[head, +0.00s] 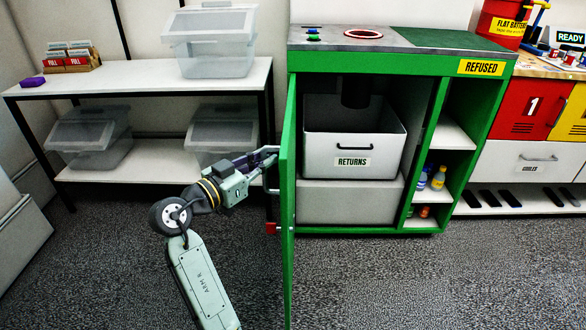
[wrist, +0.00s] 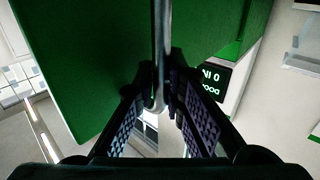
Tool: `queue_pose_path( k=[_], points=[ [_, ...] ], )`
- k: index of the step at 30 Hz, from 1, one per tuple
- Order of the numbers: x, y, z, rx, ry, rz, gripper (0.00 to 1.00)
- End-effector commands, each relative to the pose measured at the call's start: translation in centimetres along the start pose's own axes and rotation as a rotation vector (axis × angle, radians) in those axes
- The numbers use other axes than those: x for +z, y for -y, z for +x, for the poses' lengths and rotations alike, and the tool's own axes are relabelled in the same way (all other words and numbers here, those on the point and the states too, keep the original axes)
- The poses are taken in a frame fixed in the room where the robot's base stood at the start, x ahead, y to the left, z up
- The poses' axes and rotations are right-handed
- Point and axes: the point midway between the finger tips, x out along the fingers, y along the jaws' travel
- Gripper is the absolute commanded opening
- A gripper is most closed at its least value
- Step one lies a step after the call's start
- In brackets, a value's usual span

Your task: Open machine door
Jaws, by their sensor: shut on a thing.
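The green machine door (head: 288,200) stands wide open in the head view, swung out toward me and seen nearly edge-on. Its green face also fills the upper left of the wrist view (wrist: 85,60). My gripper (head: 268,155) is at the left side of the door, shut on the door handle. In the wrist view the grey handle bar (wrist: 162,40) runs down between the two dark fingers of my gripper (wrist: 163,85). The machine's green cabinet (head: 400,62) is open, showing a white bin (head: 375,140) labelled RETURNS inside.
A white shelf (head: 130,78) with clear plastic boxes (head: 215,55) stands left of the door. Small bottles (head: 438,178) sit in the side shelves of the cabinet. A red locker door (head: 520,105) is at the right. The carpet (head: 400,280) before the cabinet is clear.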

Motion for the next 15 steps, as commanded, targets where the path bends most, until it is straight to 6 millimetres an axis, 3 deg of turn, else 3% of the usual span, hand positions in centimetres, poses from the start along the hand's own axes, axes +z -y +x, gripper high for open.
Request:
queue_pose_path(
  k=[6,15],
  points=[
    [0.2,2.7,-1.7,-0.002,0.003,-0.005,0.0],
    [0.2,3.8,-2.2,-0.003,0.004,-0.005,0.0]
  ],
)
